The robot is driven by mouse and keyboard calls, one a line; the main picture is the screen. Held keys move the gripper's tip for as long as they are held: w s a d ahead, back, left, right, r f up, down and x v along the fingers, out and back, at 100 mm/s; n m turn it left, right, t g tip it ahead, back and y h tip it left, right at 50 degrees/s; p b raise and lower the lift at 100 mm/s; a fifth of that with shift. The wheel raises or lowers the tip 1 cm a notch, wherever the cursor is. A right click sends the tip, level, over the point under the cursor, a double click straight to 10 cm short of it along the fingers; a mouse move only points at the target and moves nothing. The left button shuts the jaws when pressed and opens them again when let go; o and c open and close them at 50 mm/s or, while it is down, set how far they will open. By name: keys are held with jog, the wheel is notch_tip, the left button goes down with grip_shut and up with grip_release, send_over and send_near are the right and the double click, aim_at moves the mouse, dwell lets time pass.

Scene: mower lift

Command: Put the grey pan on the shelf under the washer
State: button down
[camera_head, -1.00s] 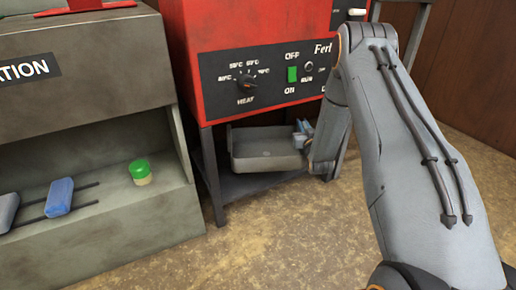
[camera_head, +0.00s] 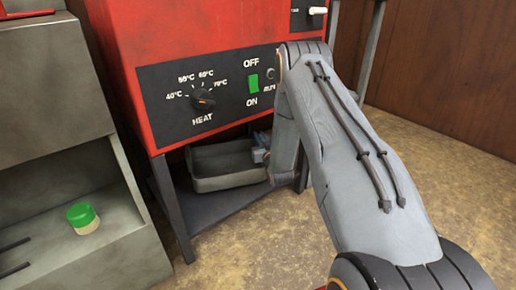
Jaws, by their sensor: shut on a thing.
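The grey pan (camera_head: 228,183) is under the red washer (camera_head: 205,50), between its dark legs. It is a shallow open tray, low over the dark shelf (camera_head: 225,207); I cannot tell whether its bottom touches the shelf. My gripper (camera_head: 262,148) is at the right side of the pan, shut on its edge, and mostly hidden behind my own arm. The right part of the shelf is hidden by my arm too.
The washer's front left leg (camera_head: 172,208) stands close to the pan's left. A grey workbench (camera_head: 60,165) stands at the left, with a green-capped jar (camera_head: 83,218) on its lower ledge. Brown floor (camera_head: 260,250) lies open in front.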

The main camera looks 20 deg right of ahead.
notch_tip(320, 180, down, 4)
jog(key=shift+r+b, duration=0.1)
jog(key=shift+b, duration=0.75)
jog(key=c, duration=1.8)
grip_release()
jog(key=shift+o, duration=0.2)
jog(key=shift+s, duration=0.25)
jog(key=s+a+p, duration=0.1)
jog(key=s+p, duration=0.4)
jog(key=s, duration=0.6)
jog(key=shift+s, duration=0.3)
